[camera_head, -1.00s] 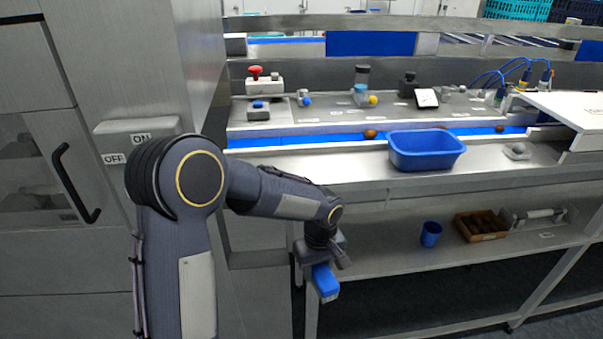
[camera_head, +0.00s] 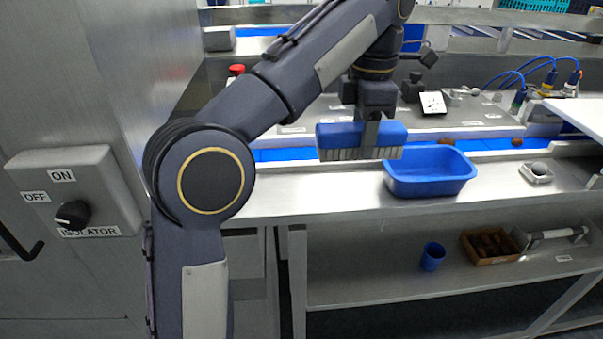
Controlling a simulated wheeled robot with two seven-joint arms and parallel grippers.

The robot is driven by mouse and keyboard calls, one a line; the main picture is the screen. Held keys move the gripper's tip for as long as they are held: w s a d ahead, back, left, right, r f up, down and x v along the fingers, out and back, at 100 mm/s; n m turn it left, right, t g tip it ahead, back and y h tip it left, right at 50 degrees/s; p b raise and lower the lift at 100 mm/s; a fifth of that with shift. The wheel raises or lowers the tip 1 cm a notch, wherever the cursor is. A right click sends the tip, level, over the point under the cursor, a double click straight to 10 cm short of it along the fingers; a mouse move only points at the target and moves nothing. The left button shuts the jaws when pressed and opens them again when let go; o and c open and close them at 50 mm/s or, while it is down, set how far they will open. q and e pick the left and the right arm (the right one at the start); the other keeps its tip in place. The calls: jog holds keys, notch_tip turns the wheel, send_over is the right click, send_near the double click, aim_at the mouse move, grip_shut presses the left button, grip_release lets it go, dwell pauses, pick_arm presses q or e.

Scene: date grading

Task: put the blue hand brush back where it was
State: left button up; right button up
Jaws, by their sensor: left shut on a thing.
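The blue hand brush (camera_head: 340,137) has a blue body and pale bristles that point down. My left gripper (camera_head: 371,125) is shut on it, with a grey finger across the near side of the brush. The brush is level in the picture, in front of the blue conveyor belt and left of the blue tub (camera_head: 430,175). Whether the bristles touch the steel worktop (camera_head: 300,195) I cannot tell. My right gripper is not in view.
A box with a knob, marked ISOLATOR (camera_head: 75,192), is on the left. Dates lie on the blue belt (camera_head: 485,144) behind the tub. The lower shelf holds a blue cup (camera_head: 432,257) and a wooden box of dates (camera_head: 489,246). The worktop left of the tub is clear.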

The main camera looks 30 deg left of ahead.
pick_arm(q)
jog(key=shift+w+a, duration=0.1)
jog(key=shift+a, duration=0.15)
jog(key=a+f, duration=0.2)
jog(key=a, duration=0.2)
jog(key=s+a+f, duration=0.1)
jog(key=a+f, duration=0.2)
jog(key=a, duration=0.1)
jog(key=s+a+f+b, duration=0.1)
jog(key=a+f, duration=0.2)
jog(key=a, duration=0.1)
jog(key=shift+a, duration=0.1)
jog(key=shift+a+f, duration=0.35)
jog(key=shift+f, duration=0.15)
jog(key=shift+a+f+p, duration=0.15)
jog(key=shift+f, duration=0.75)
jog(key=shift+a+f+p, duration=0.1)
jog(key=shift+f+p, duration=0.05)
jog(key=shift+f, duration=0.75)
jog(key=o, duration=0.9)
jog(key=shift+f, duration=0.15)
